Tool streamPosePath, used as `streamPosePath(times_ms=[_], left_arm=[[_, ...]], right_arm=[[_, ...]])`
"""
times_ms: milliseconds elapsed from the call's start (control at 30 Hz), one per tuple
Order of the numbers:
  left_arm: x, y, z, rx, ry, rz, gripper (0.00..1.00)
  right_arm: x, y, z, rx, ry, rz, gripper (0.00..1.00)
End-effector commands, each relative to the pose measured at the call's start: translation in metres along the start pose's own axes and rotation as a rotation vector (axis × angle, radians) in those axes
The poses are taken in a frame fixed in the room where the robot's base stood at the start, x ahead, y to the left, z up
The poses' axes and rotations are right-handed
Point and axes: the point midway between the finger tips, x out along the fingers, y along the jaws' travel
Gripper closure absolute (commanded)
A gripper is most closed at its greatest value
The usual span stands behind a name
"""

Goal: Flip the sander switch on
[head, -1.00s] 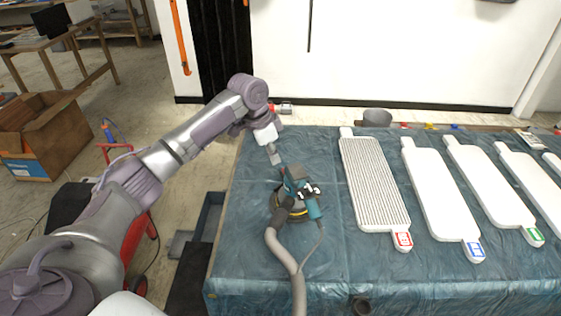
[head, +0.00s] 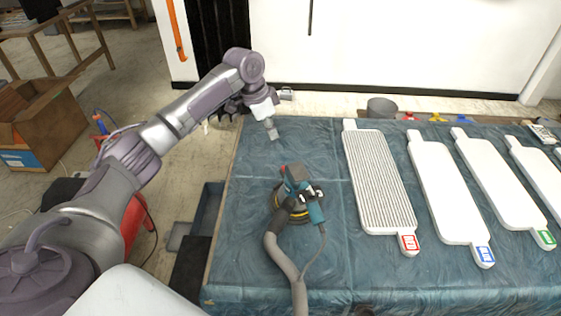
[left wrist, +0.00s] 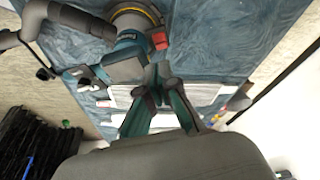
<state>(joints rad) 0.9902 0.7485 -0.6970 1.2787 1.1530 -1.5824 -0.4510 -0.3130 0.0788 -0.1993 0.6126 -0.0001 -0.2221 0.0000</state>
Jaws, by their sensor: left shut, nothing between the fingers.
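The teal and black sander (head: 298,186) sits on the blue cloth of the table (head: 240,262), its round pad down and a grey hose attached. A small red part (head: 283,168) shows at its far end; I cannot tell whether this is the switch or how it is set. My left gripper (head: 274,136) is shut and empty, above the cloth beyond the sander and apart from it. In the left wrist view, the shut fingertips (left wrist: 158,84) show in front of the sander (left wrist: 124,54) and its red part (left wrist: 160,40). My right gripper is not in view.
The grey hose (head: 278,252) runs toward the front edge of the table. A ribbed white panel (head: 378,182) and several smooth white panels (head: 446,190) lie to the right. A grey pot (head: 381,108) stands at the back. The cloth around the sander's far side is clear.

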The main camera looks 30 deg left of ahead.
Motion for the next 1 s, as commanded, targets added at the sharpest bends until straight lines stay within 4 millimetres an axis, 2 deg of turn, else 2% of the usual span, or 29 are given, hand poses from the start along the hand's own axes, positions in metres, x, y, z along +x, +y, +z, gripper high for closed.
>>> streamPosePath(times_ms=[167, 333, 600, 800, 1000], left_arm=[[0.029, 0.001, 0.001, -0.002, -0.005, 0.004, 1.00], [0.067, 0.002, 0.000, -0.001, -0.005, 0.005, 1.00], [0.113, 0.001, 0.008, -0.002, -0.005, 0.002, 1.00], [0.129, 0.000, 0.012, -0.001, -0.003, 0.000, 1.00], [0.131, 0.000, 0.012, 0.000, -0.002, 0.000, 1.00]], right_arm=[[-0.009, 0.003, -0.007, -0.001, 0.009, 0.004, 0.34], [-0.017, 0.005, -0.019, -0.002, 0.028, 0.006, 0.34], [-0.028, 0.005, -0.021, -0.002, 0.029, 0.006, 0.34], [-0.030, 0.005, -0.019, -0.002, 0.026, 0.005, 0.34], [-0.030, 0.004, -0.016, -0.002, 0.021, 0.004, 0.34]])
